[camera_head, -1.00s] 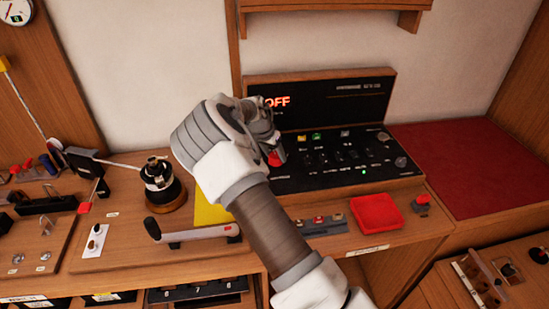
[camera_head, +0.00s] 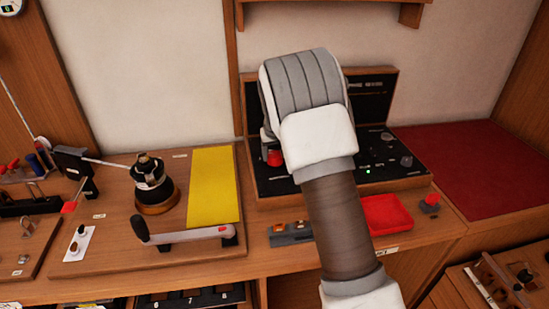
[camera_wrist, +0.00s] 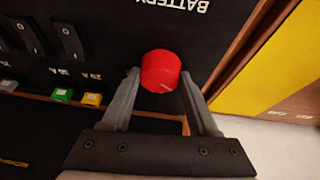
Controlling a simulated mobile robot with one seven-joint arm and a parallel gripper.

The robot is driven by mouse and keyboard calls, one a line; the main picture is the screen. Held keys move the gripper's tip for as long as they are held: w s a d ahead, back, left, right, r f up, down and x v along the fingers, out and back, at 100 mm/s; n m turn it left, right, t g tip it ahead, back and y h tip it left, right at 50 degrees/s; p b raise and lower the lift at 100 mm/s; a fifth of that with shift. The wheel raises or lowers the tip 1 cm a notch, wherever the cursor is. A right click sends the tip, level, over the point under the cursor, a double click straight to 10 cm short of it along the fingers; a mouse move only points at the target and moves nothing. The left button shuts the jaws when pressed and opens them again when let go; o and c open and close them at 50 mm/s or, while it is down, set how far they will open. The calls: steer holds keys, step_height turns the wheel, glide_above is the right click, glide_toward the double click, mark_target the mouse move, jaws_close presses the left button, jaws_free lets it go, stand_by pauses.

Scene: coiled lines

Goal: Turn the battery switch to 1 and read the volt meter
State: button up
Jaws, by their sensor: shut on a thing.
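The red battery knob (camera_wrist: 160,72) is on the black switch panel (camera_wrist: 112,14), beside an upside-down "BATTERY" label. A pale line shows on the knob's lower edge. My gripper (camera_wrist: 163,80) is shut on the red knob, one fingertip on either side. In the head view the knob (camera_head: 275,157) shows left of my arm, which hides my fingertips and the panel's display. A round gauge (camera_head: 10,6) is cut off at the top left corner; I cannot tell whether it is the volt meter, and its reading is not legible.
Black rocker switches (camera_wrist: 70,42) and coloured buttons (camera_wrist: 62,95) lie left of the knob in the wrist view. In the head view a yellow sheet (camera_head: 214,187) and a winch-like drum (camera_head: 152,186) are left of the panel. A red tray (camera_head: 387,214) sits in front.

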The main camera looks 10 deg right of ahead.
steer(key=shift+n, duration=0.3)
steer(key=o, duration=1.4)
steer(key=shift+c, duration=0.2)
steer(key=v, duration=1.7)
steer(key=shift+r+p, duration=0.2)
steer(key=shift+p, duration=0.1)
steer(key=shift+s+d, duration=0.1)
steer(key=shift+s, duration=0.05)
